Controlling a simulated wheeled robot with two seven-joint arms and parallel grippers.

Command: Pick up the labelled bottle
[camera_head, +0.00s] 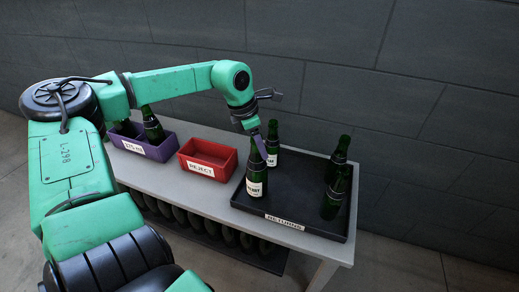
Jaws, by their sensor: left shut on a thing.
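A dark green bottle with a white label (255,186) is at the left side of the black RETURNS tray (305,229), upright. My left gripper (259,147) comes down from above and is shut on this bottle's neck, partly hiding it. I cannot tell whether its base touches the tray. A second bottle with a white label (272,150) stands just behind it. Two more dark bottles, one at the back (338,158) and one in front (333,198), stand at the tray's right side; no white label shows clearly on them. My right gripper is out of view.
A red REJECT box (208,168) stands left of the tray and looks empty. Further left, a purple box (148,150) holds dark bottles. All rest on a grey table (190,187). Several dark bottles lie on a shelf below. The tray's middle is clear.

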